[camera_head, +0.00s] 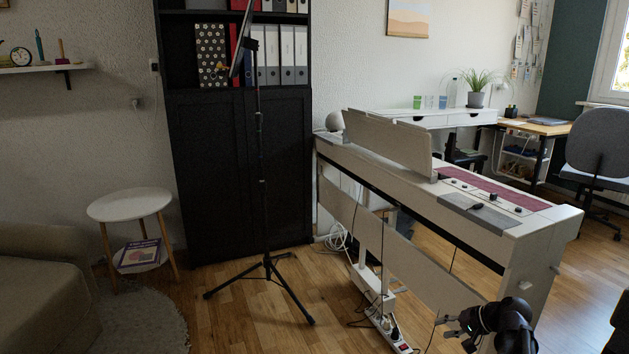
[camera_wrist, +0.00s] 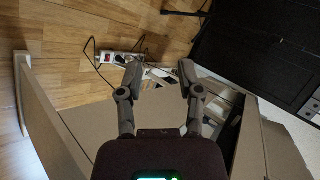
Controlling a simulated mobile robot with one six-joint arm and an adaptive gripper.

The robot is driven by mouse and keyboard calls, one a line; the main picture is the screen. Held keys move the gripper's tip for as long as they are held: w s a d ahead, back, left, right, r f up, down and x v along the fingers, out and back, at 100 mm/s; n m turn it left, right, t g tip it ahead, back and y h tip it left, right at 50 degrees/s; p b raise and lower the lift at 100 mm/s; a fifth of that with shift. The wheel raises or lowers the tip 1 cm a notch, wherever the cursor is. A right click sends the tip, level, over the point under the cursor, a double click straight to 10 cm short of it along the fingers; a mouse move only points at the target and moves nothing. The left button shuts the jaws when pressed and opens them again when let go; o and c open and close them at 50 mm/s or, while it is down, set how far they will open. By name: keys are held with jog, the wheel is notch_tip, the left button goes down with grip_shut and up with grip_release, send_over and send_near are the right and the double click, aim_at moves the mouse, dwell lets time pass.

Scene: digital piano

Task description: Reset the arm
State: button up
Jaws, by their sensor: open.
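My gripper (camera_head: 455,329) is at the bottom right of the head view, low beside the near end of the white digital piano (camera_head: 541,232). In the wrist view my gripper (camera_wrist: 159,75) has its two fingers spread apart, with nothing between them. It points toward the floor and a white power strip (camera_wrist: 121,58) with plugs and cables. The power strip also shows in the head view (camera_head: 389,333), left of my gripper. The piano stands upright and its keys are not visible from here.
A black music stand (camera_head: 267,262) stands on the wood floor before a black cabinet (camera_head: 240,180). A round side table (camera_head: 130,204) and a sofa (camera_head: 40,300) are at left. Loose cables lie under the piano. Floor between stand and sofa is mostly clear. An office chair (camera_head: 600,145) is at right.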

jog(key=s+a+n+g+h+p, duration=0.3)
jog(key=s+a+h, duration=0.15)
jog(key=a, duration=0.45)
jog(key=s+a+n+g+h+p, duration=0.35)
jog(key=s+a, duration=0.25)
jog(key=a, duration=0.4)
notch_tip(320, 180, up, 38)
jog(key=p, duration=3.7)
jog(key=shift+d+r, duration=0.15)
jog(key=shift+d, duration=0.1)
